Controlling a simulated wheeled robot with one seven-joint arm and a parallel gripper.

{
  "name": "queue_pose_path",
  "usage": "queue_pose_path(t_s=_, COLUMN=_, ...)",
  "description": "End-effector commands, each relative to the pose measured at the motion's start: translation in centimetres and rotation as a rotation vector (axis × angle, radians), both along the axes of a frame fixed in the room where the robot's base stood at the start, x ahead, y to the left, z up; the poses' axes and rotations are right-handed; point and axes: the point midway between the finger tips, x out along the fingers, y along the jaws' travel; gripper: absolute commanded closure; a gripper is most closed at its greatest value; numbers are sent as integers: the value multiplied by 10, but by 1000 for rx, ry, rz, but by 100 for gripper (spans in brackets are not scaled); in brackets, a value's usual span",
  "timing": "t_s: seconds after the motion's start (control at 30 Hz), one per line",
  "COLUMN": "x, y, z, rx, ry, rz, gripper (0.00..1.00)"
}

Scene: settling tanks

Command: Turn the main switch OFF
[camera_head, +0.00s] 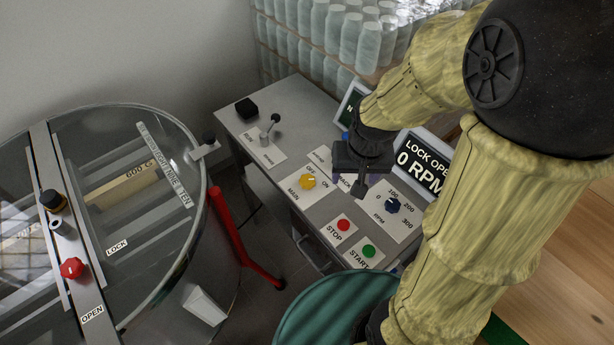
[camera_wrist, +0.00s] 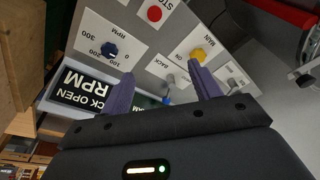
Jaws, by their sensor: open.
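The main switch is a yellow knob (camera_head: 307,181) on a white plate marked MAIN, with OFF and ON labels, on the grey control panel (camera_head: 283,216). It also shows in the wrist view (camera_wrist: 198,55), just beyond the right-hand finger. My gripper (camera_head: 361,184) hangs above the panel, to the right of the yellow knob and apart from it. In the wrist view its two purple fingers (camera_wrist: 160,92) are spread with nothing between them. The knob's exact pointing direction is too small to tell.
The panel also bears a red STOP button (camera_head: 343,225), a green START button (camera_head: 369,251), a blue RPM knob (camera_head: 392,205) and a lever (camera_head: 271,127). A display (camera_head: 424,166) reads 0 RPM. A round tank (camera_head: 160,250) with a clear lid stands left.

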Motion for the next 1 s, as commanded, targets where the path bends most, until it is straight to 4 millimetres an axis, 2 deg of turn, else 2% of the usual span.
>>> queue_pose_path(t_s=0.03, x=17, y=8, z=3, rx=10, ry=19, rz=-31, gripper=37)
queue_pose_path(t_s=0.2, x=73, y=39, z=5, rx=33, ry=102, rz=-188, gripper=37)
queue_pose_path(t_s=0.3, x=100, y=61, z=1, rx=34, ry=145, rz=-276, gripper=37)
queue_pose_path(t_s=0.4, x=118, y=78, z=-2, rx=30, ry=175, rz=-343, gripper=37)
queue_pose_path(t_s=0.57, x=129, y=91, z=-5, rx=24, ry=193, rz=-386, gripper=37)
queue_pose_path(t_s=1.0, x=129, y=91, z=-12, rx=24, ry=193, rz=-386, gripper=37)
